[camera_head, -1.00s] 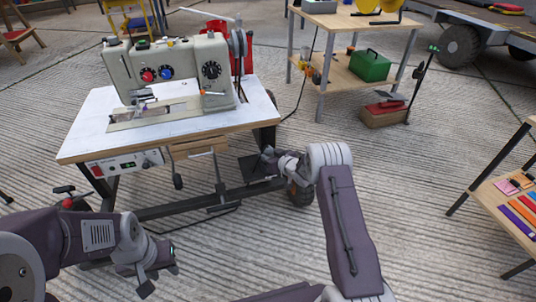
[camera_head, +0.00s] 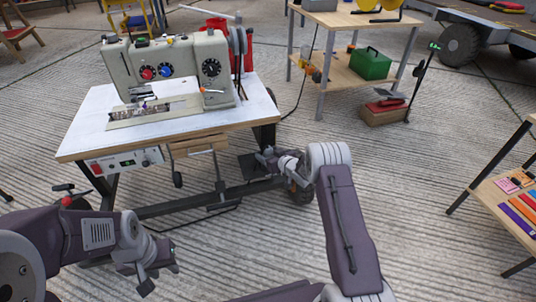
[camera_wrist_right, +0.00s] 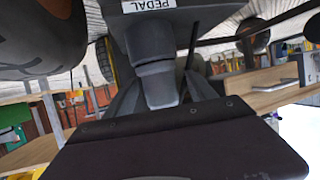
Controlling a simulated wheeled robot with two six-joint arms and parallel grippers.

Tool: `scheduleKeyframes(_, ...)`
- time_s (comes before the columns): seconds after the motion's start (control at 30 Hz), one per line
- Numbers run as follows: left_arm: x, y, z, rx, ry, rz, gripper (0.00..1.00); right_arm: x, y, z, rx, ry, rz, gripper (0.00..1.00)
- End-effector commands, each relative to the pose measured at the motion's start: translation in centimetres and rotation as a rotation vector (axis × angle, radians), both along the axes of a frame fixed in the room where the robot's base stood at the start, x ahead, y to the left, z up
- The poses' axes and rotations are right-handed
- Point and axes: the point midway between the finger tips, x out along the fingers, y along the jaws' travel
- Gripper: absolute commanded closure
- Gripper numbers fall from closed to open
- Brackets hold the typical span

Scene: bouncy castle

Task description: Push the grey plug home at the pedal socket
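The grey plug (camera_wrist_right: 154,66) sits in the middle of the right wrist view, its far end against the dark housing that carries the white PEDAL label (camera_wrist_right: 148,5). I cannot tell how deep it sits in the socket. The fingers of my right gripper (camera_wrist_right: 165,95) flank the plug on both sides and appear shut on it. In the head view my right gripper (camera_head: 264,160) is by the lower right of the sewing table, and the plug is too small to make out. My left gripper (camera_head: 160,270) is low at the left, empty, its fingers apart.
The sewing machine (camera_head: 170,70) stands on the white table (camera_head: 85,130), with a control box (camera_head: 125,162) under its front edge. A wooden shelf cart (camera_head: 345,75) with a green box (camera_head: 370,64) is behind to the right. Open concrete floor (camera_head: 410,185) lies to the right.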

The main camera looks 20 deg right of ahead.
Motion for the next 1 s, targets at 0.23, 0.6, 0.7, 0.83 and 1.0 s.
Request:
scheduleKeyframes(0.23,0.0,0.0,0.5,0.0,0.0,0.0,0.64,-0.3,-0.1,0.3,-0.001,0.002,0.0,0.36)
scheduleKeyframes(0.6,0.0,0.0,3.1,0.0,0.0,0.0,0.64,-6.2,-2.0,2.6,0.0,0.001,-0.004,0.36)
scheduleKeyframes(0.7,0.0,0.0,0.7,0.0,0.001,0.0,0.64,-6.9,-2.2,2.3,-0.002,-0.003,0.0,0.36)
scheduleKeyframes(0.83,0.0,0.0,-0.4,0.0,0.001,0.0,0.64,-7.7,-2.5,2.9,0.0,-0.001,-0.002,0.36)
scheduleKeyframes(1.0,0.0,0.0,-0.4,0.0,0.0,0.0,0.64,-8.0,-2.5,3.4,0.0,0.0,0.0,0.36)
